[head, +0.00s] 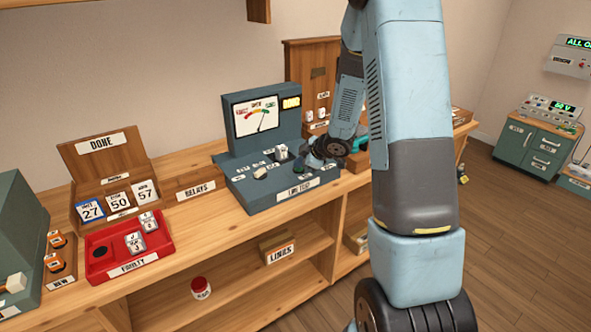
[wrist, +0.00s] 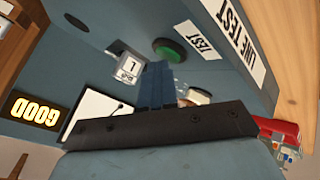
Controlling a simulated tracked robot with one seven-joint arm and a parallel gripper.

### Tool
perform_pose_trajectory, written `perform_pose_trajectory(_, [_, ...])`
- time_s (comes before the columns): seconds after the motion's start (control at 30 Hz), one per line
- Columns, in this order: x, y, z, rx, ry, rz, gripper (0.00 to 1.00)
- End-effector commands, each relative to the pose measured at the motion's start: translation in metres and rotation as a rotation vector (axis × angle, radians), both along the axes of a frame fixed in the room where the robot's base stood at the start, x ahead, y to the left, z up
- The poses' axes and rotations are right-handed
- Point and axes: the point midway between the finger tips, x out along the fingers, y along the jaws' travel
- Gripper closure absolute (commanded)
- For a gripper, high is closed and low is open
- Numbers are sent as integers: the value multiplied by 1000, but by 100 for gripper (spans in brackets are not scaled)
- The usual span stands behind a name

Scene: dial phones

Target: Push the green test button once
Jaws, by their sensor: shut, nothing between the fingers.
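The blue-grey line tester (head: 280,195) stands on the wooden bench, with a meter (head: 256,115) and a lit GOOD display (wrist: 34,110). In the wrist view the green test button (wrist: 170,51) sits on its panel beside a TEST label (wrist: 200,40). My gripper (wrist: 158,80) is shut and empty, its fingertips over the panel close to the button; I cannot tell whether they touch it, but they appear apart. In the head view my gripper (head: 308,158) is low over the tester's right side and the button is not clearly visible. A white relay (wrist: 127,68) sits in the panel.
A red FAULTY tray (head: 128,262) with white relays, a wooden DONE box (head: 101,143) and a RELAYS box (head: 196,187) stand to the left. A wooden cabinet (head: 312,70) stands behind my arm. A pale switch (wrist: 198,97) is near my fingers.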

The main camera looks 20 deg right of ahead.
Motion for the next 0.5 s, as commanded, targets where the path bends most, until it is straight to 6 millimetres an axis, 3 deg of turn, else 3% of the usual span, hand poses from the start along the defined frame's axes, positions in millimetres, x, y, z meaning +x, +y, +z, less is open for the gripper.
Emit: perform_pose_trajectory(0.5, [0,0,18,0,0,0,100])
